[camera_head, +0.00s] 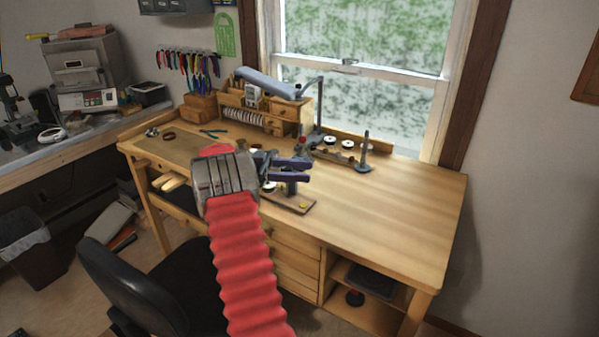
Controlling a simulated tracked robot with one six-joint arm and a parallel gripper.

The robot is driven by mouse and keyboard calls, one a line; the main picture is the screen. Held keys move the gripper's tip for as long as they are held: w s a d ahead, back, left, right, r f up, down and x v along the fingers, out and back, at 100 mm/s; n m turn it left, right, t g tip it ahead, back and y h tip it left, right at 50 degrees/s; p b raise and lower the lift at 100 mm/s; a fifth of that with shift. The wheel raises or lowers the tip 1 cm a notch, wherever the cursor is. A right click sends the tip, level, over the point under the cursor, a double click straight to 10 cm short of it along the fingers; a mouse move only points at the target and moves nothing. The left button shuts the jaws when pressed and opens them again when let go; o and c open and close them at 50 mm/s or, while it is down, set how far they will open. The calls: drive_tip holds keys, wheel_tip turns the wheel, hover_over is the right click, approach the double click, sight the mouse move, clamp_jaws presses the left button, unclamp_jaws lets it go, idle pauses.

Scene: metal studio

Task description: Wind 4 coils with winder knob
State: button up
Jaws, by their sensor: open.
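My gripper (295,170) is over the middle of the wooden workbench, its two dark purple fingers apart and pointing right. My red ribbed arm comes up from the bottom of the view and hides part of the bench. A small winder-like device on a wooden base (298,206) sits just below the fingers, with a small yellow part (303,205) at its right end. The fingers and wrist cover most of this device, so I cannot tell which part is the knob or whether the fingers touch it. Nothing shows between the fingers.
A wooden organizer (262,105) and a lamp (268,83) stand at the back. The right half of the benchtop (410,200) is clear. A black chair (130,290) is in front.

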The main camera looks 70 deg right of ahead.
wheel_tip(320, 180, up, 10)
idle(0.6)
